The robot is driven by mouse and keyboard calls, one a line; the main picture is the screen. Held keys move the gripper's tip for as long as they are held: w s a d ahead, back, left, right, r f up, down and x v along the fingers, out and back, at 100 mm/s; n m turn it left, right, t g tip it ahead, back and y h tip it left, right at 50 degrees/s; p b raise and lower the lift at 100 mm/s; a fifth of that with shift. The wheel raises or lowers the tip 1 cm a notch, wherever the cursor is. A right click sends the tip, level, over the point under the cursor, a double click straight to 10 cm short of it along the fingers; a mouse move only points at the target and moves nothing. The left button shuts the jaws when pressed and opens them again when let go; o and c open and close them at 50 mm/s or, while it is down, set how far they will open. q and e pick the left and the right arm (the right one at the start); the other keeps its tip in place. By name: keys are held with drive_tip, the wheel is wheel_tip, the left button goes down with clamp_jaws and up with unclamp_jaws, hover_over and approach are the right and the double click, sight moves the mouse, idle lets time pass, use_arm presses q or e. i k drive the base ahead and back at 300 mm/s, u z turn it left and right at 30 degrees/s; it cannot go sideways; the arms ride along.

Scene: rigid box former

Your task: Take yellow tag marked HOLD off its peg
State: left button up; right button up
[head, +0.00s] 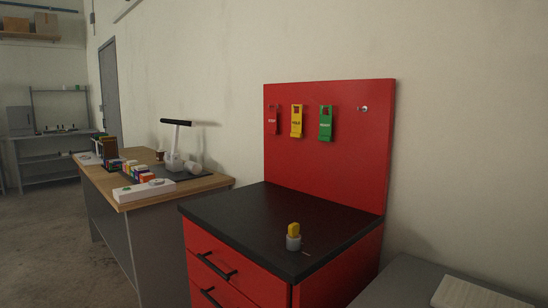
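The yellow tag (297,121) hangs on the red board (350,150), with small dark lettering on it that is hard to read at this size. It is between a red tag (272,120) on its left and a green tag (326,123) on its right. The peg under the yellow tag is hidden by the tag. A bare peg (364,109) sticks out of the board further right. Neither of my grippers shows in the head view.
The red cabinet's dark top (290,215) below the board is mostly clear, with a small yellow-topped item (293,236) near its front edge. A wooden desk (140,190) with several items stands left. A grey surface (410,280) is at bottom right.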

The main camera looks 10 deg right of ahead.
sight(296, 131)
drive_tip(key=u, duration=0.35)
drive_tip(key=k, duration=0.5)
drive_tip(key=u, duration=1.4)
drive_tip(key=i, duration=2.1)
drive_tip(key=z, duration=1.05)
drive_tip(key=i, duration=1.1)
drive_tip(key=z, duration=1.2)
